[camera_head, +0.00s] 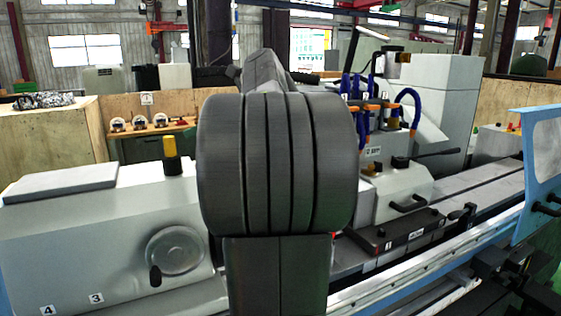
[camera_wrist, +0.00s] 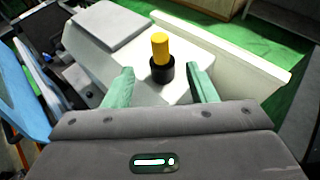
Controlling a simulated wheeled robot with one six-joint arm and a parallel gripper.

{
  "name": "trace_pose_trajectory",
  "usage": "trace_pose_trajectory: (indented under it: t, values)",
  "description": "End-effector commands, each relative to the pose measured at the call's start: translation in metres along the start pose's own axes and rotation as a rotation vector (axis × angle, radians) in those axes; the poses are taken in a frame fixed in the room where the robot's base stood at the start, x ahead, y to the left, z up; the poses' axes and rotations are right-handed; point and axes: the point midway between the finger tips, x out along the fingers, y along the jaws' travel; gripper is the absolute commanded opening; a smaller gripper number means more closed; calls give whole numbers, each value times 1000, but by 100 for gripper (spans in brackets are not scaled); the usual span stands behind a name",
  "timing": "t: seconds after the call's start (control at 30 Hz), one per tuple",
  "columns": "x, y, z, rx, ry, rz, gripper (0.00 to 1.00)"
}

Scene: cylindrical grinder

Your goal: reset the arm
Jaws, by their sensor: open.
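In the wrist view my gripper (camera_wrist: 161,88) shows two green fingers set wide apart, open, with nothing between them. Past the fingertips a yellow knob on a black base (camera_wrist: 160,50) stands upright on the light machine housing (camera_wrist: 185,88); whether the fingers are near its height I cannot tell. In the head view the same yellow knob (camera_head: 170,147) stands on the grinder's left housing (camera_head: 90,240). My dark arm fills the middle of the head view and hides the grinder's centre. My gripper does not show in the head view.
A handwheel (camera_head: 174,250) is on the housing front. A grey flat plate (camera_head: 62,183) lies on its top. Blue hoses (camera_head: 408,105) and a black control bar (camera_head: 400,232) are right of my arm. A blue-framed guard (camera_head: 540,160) stands at far right. Wooden crates are behind.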

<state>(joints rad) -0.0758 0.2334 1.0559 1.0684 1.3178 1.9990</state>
Motion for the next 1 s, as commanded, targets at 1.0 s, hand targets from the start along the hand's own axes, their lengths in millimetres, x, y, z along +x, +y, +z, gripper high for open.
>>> trace_pose_trajectory:
  t: [1.0]
  values:
    - [114,0,50,-1,-2,0,52]
